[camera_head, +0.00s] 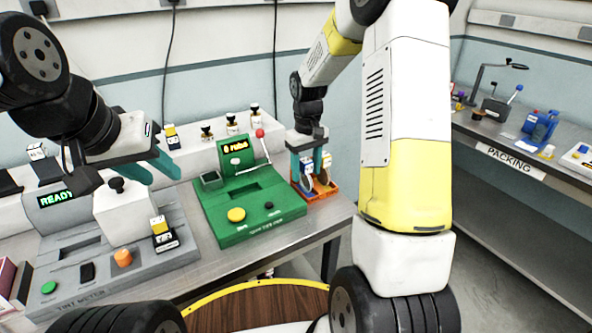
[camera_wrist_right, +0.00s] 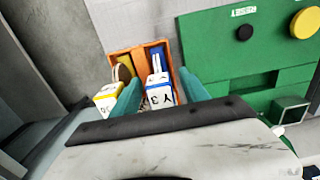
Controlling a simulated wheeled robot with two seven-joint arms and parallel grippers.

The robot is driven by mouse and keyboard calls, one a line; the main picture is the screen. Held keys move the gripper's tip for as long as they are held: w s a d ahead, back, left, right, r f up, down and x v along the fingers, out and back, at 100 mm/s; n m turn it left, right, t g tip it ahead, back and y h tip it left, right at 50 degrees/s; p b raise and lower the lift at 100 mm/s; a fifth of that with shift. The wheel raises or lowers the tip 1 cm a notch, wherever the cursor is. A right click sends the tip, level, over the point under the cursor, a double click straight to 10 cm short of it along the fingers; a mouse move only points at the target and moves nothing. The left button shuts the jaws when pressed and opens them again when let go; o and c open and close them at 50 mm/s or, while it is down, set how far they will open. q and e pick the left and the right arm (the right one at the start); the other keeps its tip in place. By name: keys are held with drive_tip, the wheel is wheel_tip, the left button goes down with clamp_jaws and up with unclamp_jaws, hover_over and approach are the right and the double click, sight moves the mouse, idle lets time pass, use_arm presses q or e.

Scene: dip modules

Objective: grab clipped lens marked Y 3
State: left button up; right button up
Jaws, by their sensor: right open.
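The clipped lens marked Y 3 (camera_wrist_right: 160,98) has a white and blue clip and stands in the orange rack, its label facing the right wrist camera. My right gripper (camera_wrist_right: 160,92) is open, with its teal fingers on either side of this clip. In the head view the right gripper (camera_head: 308,157) points down over the rack, and the blue-and-white clip (camera_head: 306,172) shows between its fingers. A second clipped lens, white and yellow (camera_wrist_right: 107,97), is just outside the left finger. My left gripper (camera_head: 148,166) is open and empty above the grey tint meter.
The orange rack (camera_head: 322,193) sits at the table's right end, beside a green machine (camera_head: 250,213) with a red-knobbed lever. The grey tint meter (camera_head: 80,262) holds a yellow-and-white clip (camera_head: 158,224). A packing bench (camera_head: 560,180) stands far right.

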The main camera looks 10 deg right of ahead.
drive_tip(key=shift+f, duration=1.3)
clamp_jaws()
drive_tip(key=shift+r, duration=0.15)
